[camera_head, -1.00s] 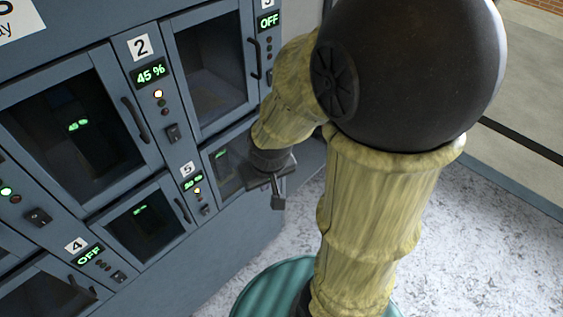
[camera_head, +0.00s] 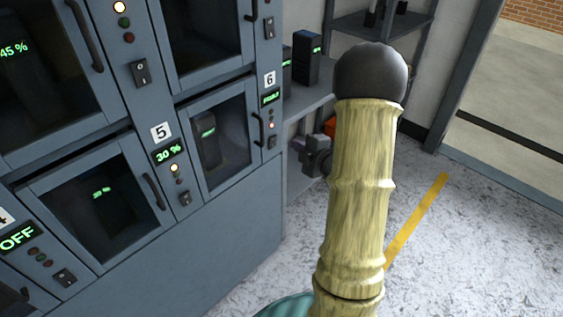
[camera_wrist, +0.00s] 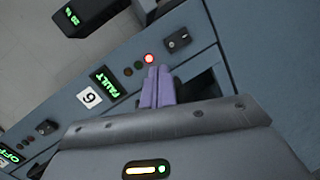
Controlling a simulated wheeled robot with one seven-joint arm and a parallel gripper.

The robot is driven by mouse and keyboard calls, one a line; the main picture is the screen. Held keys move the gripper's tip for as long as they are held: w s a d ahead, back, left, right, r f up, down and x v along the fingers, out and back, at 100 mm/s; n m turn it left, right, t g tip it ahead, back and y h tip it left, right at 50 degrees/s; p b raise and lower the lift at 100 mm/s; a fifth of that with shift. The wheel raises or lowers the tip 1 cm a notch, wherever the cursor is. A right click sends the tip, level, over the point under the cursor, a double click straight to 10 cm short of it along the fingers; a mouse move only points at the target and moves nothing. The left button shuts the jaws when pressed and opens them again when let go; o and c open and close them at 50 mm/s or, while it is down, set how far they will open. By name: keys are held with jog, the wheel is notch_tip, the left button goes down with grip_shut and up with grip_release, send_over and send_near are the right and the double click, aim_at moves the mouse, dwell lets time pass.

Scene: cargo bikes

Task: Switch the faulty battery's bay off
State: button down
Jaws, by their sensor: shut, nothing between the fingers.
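Bay 6's display (camera_head: 270,98) reads FAULT in green, under the number 6. It also shows in the wrist view (camera_wrist: 111,79), turned over, beside a lit red lamp (camera_wrist: 149,58). Bay 6's black rocker switch (camera_wrist: 178,40) is just past that lamp; in the head view the switch (camera_head: 271,142) is small. A dark battery (camera_head: 208,142) stands behind bay 6's glass door. My gripper (camera_wrist: 158,72) is shut and empty, its purple fingertips in front of the panel near the red lamp, short of the switch in the picture. In the head view its dark body shows right of bay 6.
Bay 5 (camera_head: 161,132) shows 30 % with its own switch (camera_head: 184,198); another bay at lower left reads OFF (camera_head: 17,238). Door handles stick out from the cabinet. A shelf with dark batteries (camera_head: 306,58) stands behind my arm. The speckled floor at right is clear.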

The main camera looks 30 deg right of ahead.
aim_at(274, 139)
jog(key=s+d+f+n+t+y+b, duration=0.3)
jog(key=s+f+n+y+b, duration=0.1)
jog(key=s+f+n+b, duration=0.1)
notch_tip(274, 139, down, 2)
jog(key=shift+d+f+b, duration=0.1)
jog(key=shift+d+b, duration=0.1)
jog(key=shift+b, duration=0.5)
jog(key=shift+w, duration=0.2)
jog(key=x, duration=1.3)
jog(key=shift+w+a+r+b, duration=0.2)
jog(key=shift+w+b, duration=0.15)
jog(key=shift+b, duration=0.05)
